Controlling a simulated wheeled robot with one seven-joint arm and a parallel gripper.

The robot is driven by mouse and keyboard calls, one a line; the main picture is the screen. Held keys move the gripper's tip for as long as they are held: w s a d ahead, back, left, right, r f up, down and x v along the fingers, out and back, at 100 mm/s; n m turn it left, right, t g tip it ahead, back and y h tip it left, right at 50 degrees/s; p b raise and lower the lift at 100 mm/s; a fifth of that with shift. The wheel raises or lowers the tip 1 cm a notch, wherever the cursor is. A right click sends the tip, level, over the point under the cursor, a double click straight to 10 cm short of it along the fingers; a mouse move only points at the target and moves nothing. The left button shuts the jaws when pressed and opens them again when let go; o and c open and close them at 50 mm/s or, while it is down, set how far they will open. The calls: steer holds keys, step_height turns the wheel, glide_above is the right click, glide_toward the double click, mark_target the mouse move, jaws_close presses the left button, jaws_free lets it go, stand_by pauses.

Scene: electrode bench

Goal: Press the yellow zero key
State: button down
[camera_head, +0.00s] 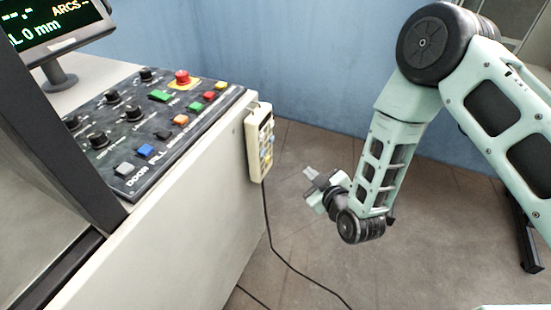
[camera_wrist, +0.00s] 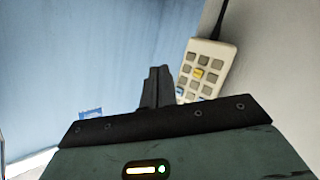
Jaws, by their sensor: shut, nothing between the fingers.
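A cream keypad box (camera_head: 258,142) hangs on the right side of the console in the head view. Its keys face right, at a steep angle, and are too small there to tell apart. In the wrist view the keypad (camera_wrist: 214,49) shows grey keys, one yellow key (camera_wrist: 198,73) and a blue key (camera_wrist: 179,92) partly hidden by a finger. My gripper (camera_head: 309,173) is right of and a little below the keypad, apart from it. In the wrist view my gripper (camera_wrist: 158,71) is shut and empty, its fingertips left of the yellow key.
The console panel (camera_head: 143,168) carries knobs, coloured buttons and a red mushroom button (camera_head: 182,78). A black cable (camera_head: 269,236) runs from the keypad down to the floor. A monitor (camera_head: 50,28) stands at the upper left. Floor between keypad and arm is clear.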

steer(key=shift+a, duration=0.1)
steer(key=w+a, duration=0.3)
steer(key=a, duration=0.5)
steer(key=shift+b, duration=0.45)
steer(key=shift+a, duration=0.15)
stand_by(1.8)
steer(key=shift+w+a, duration=0.15)
steer(key=shift+a, duration=0.2)
steer(key=shift+w+a, duration=0.15)
steer(key=shift+a, duration=0.2)
stand_by(0.7)
steer(key=shift+d, duration=0.15)
steer(key=shift+s+d, duration=0.35)
steer(key=shift+d, duration=0.3)
steer(key=shift+s+d, duration=0.3)
steer(key=shift+d, duration=0.5)
steer(key=shift+s+d, duration=0.25)
steer(key=shift+d, duration=0.5)
steer(key=shift+s+d, duration=0.3)
steer(key=shift+d, duration=0.5)
